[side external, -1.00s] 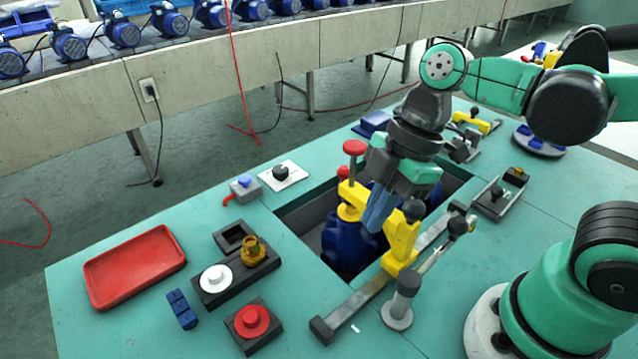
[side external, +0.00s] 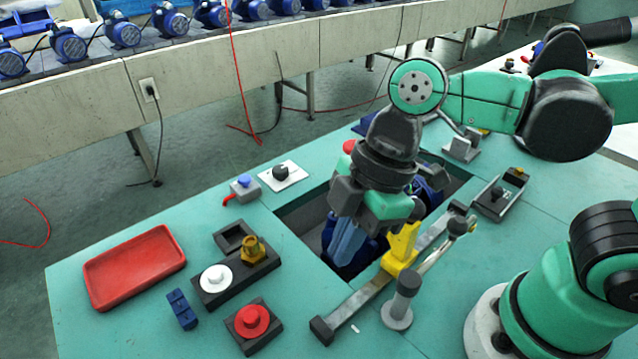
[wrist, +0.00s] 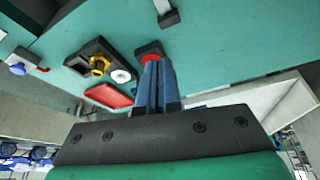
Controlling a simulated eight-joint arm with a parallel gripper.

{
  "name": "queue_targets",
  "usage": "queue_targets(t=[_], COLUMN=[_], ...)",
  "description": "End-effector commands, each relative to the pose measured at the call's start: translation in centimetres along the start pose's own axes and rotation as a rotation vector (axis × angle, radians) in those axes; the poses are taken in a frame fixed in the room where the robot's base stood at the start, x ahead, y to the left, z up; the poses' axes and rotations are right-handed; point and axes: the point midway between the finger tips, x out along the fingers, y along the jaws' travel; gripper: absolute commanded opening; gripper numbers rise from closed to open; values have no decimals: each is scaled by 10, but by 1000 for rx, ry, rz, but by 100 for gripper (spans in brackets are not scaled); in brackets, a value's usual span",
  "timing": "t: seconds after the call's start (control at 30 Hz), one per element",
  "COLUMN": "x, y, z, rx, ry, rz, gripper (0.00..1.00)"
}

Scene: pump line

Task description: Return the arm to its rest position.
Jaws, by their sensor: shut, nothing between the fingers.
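My gripper (side external: 347,245) hangs above the recess in the teal table, in front of the blue pump (side external: 350,252) from this camera. Its blue fingers are shut with nothing between them and point down and slightly left. In the wrist view the fingers of my gripper (wrist: 153,80) lie side by side, and their tips overlap the red round part. My wrist hides most of the pump and part of the yellow clamp (side external: 402,245).
A red tray (side external: 135,266), a black holder (side external: 232,285) with white and brass parts, a red round part (side external: 252,321) and a blue block (side external: 181,309) lie at left. A grey-capped post (side external: 399,300) stands near the rail. A switch plate (side external: 283,174) sits behind the recess.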

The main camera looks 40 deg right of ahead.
Motion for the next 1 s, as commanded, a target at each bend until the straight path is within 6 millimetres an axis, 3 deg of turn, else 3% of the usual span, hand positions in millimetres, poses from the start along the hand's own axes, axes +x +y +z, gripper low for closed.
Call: queue_targets(t=[0.27,0.7,1.0], x=[9,-50,-75], y=[0,1,1], z=[-41,-38,-38], rx=[-4,3,1], ry=[0,0,0], rz=[-1,2,1], gripper=[0,0,0])
